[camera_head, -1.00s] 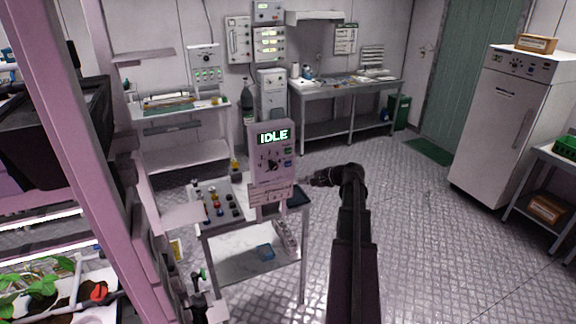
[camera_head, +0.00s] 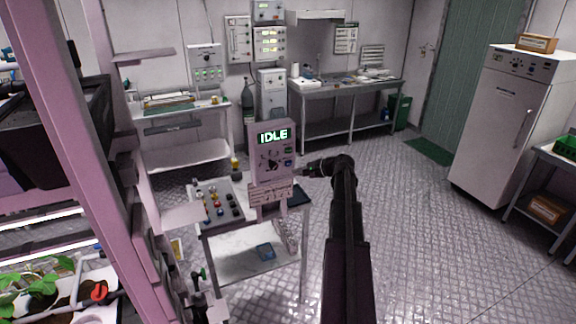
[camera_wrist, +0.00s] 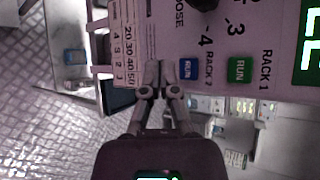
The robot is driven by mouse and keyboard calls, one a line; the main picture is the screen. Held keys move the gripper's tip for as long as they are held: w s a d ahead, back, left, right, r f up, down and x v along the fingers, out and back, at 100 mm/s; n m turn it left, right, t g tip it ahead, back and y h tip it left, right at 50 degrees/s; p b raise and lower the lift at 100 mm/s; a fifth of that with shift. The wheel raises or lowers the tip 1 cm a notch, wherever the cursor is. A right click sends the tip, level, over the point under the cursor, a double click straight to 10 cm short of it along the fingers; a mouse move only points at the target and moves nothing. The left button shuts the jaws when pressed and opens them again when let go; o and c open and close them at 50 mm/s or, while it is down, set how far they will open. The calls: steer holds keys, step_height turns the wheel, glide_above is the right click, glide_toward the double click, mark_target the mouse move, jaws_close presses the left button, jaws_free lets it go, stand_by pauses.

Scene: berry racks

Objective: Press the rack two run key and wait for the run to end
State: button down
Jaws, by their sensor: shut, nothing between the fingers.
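The control panel (camera_head: 262,180) stands upright on a small cart, and its display (camera_head: 273,136) reads IDLE. In the wrist view the blue rack 2 RUN key (camera_wrist: 187,69) lies just right of my fingertips. The green rack 1 RUN key (camera_wrist: 239,70) is farther right, and part of the lit display (camera_wrist: 307,50) shows at the edge. My gripper (camera_wrist: 159,78) is shut and empty, its tips beside the blue key. I cannot tell whether they touch the panel face. In the head view my gripper (camera_head: 304,171) is at the panel's right side, near the lower key.
A pink rack frame (camera_head: 75,150) fills the left. A white cabinet (camera_head: 510,125) stands at right. The floor between is open.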

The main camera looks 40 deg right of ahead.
mark_target(286, 167)
steer(key=shift+w+d, duration=0.2)
steer(key=shift+w, duration=0.6)
steer(key=shift+w+d, duration=0.15)
steer(key=shift+w, duration=0.6)
steer(key=shift+w+d, duration=0.25)
steer(key=shift+w, duration=0.6)
stand_by(1.5)
steer(key=shift+s+a, duration=0.1)
steer(key=shift+s, duration=0.05)
steer(key=shift+s+a, duration=0.15)
steer(key=shift+s, duration=0.6)
stand_by(0.4)
steer(key=shift+s+a, duration=0.2)
steer(key=shift+s, duration=0.6)
steer(key=shift+s+a, duration=0.2)
steer(key=shift+s, duration=0.65)
steer(key=shift+s+a, duration=0.2)
steer(key=shift+s, duration=0.6)
